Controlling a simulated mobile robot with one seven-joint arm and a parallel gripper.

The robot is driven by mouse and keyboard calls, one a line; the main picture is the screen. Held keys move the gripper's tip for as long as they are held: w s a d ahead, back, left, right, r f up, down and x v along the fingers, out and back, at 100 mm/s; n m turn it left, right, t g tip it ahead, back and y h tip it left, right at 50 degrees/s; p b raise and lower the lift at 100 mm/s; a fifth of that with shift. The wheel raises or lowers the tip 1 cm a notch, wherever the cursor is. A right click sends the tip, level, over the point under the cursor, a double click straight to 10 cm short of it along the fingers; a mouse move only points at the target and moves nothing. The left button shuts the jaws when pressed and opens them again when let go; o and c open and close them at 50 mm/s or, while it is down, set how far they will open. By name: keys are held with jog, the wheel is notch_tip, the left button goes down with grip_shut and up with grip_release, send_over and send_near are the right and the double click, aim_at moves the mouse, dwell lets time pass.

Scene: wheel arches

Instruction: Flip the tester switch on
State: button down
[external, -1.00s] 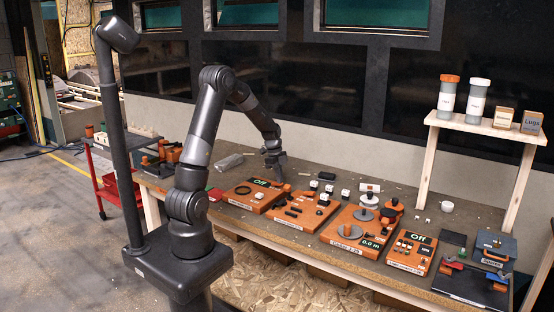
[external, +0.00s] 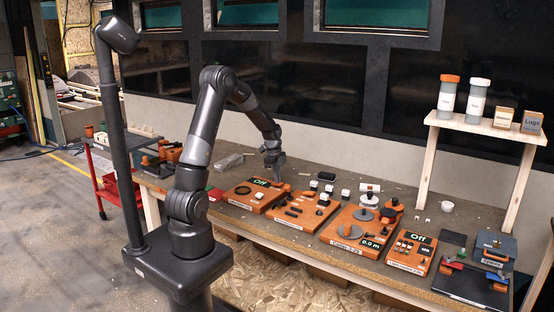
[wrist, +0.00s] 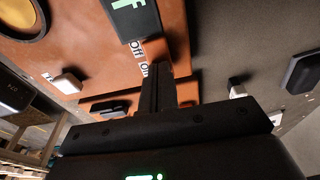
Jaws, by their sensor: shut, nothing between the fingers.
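An orange tester board (external: 247,203) lies at the left part of the bench, with a dark ring on it and a display (external: 262,182) that reads "Off". My gripper (external: 277,179) points down at the right side of this display. In the wrist view my gripper (wrist: 162,80) is shut with nothing between the fingers, close over the orange board (wrist: 80,55). Small "Off" and "On" labels (wrist: 140,58) sit right beside the fingers, and part of the display (wrist: 130,15) shows. The switch itself is mostly hidden by the fingers; I cannot tell whether they touch it.
Another orange board (external: 315,212) with black and white parts stands close to the right. Further right are a board with discs (external: 350,230) and a second board (external: 410,255) reading "Off". A wooden shelf (external: 485,128) with bottles and boxes stands at the far right.

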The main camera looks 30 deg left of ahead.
jog(key=shift+a+r, duration=0.15)
jog(key=shift+r, duration=0.05)
notch_tip(320, 180, up, 14)
jog(key=a, duration=0.3)
jog(key=shift+f, duration=0.25)
jog(key=shift+d, duration=0.1)
jog(key=shift+d+r+h, duration=0.1)
jog(key=shift+d+h, duration=0.3)
jog(key=shift+d, duration=0.2)
jog(key=x, duration=1.4)
